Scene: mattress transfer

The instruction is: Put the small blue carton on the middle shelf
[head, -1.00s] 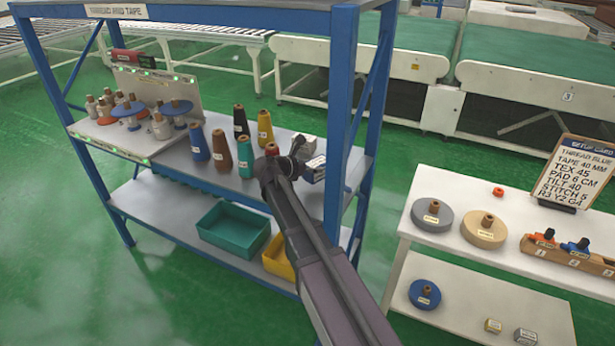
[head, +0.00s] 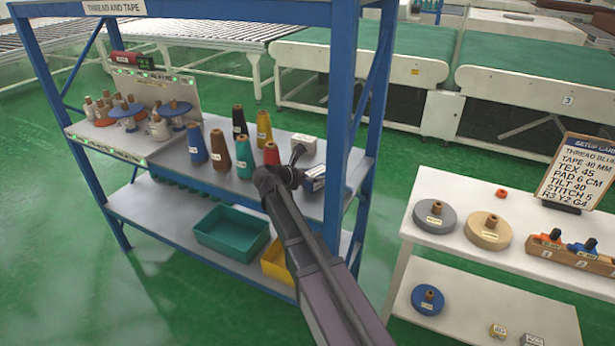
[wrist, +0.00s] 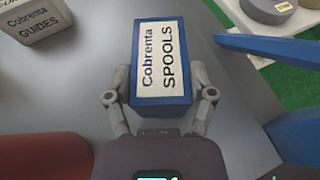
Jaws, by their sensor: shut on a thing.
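The small blue carton (wrist: 161,100) has a white label reading "Cobrenta SPOOLS". In the wrist view it sits between the two fingers of my gripper (wrist: 160,100), which is shut on it. In the head view the carton (head: 314,178) shows beside my gripper (head: 296,178), over the right end of the middle shelf (head: 215,176) of the blue rack. My arm partly hides it there. I cannot tell whether the carton touches the shelf surface.
A white "GUIDES" carton (wrist: 38,22) stands near, behind the blue one. A red cone (head: 271,153) and several other thread cones stand to the left. A blue rack post (head: 339,120) is close on the right. A white table (head: 425,190) stands further right.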

